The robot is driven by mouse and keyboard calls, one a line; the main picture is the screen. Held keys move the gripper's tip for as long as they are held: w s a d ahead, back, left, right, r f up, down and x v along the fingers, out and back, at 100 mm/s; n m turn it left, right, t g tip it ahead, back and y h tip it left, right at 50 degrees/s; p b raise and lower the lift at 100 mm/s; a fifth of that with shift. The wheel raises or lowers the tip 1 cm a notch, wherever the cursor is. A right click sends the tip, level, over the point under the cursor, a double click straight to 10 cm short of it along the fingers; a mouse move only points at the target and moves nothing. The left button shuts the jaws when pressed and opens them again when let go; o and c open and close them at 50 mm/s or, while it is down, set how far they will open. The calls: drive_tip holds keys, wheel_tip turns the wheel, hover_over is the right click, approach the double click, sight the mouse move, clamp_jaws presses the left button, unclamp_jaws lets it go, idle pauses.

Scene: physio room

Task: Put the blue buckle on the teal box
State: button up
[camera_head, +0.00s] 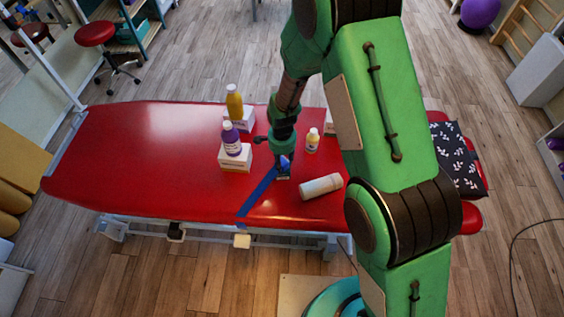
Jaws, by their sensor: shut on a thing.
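My gripper (283,174) points down over the red treatment table (130,160), near its front middle. It is shut on the blue buckle (285,162), a small blue piece mostly hidden by the fingers. A blue strap (258,193) runs from beside the fingers to the table's front edge. I cannot tell whether strap and buckle are joined, or whether the buckle is clear of the table. No box on the table shows clearly as teal; my arm hides part of the tabletop.
A purple bottle (231,139) stands on a white box (235,160) left of my gripper, with a yellow bottle (234,103) behind. The table's left half is clear.

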sight(282, 161)
drive_tip(key=o, duration=1.2)
drive_tip(key=shift+f, duration=0.1)
drive_tip(key=shift+o, duration=0.2)
wheel_tip(282, 161, up, 12)
drive_tip(key=p, duration=0.2)
drive_tip(key=shift+r, duration=0.25)
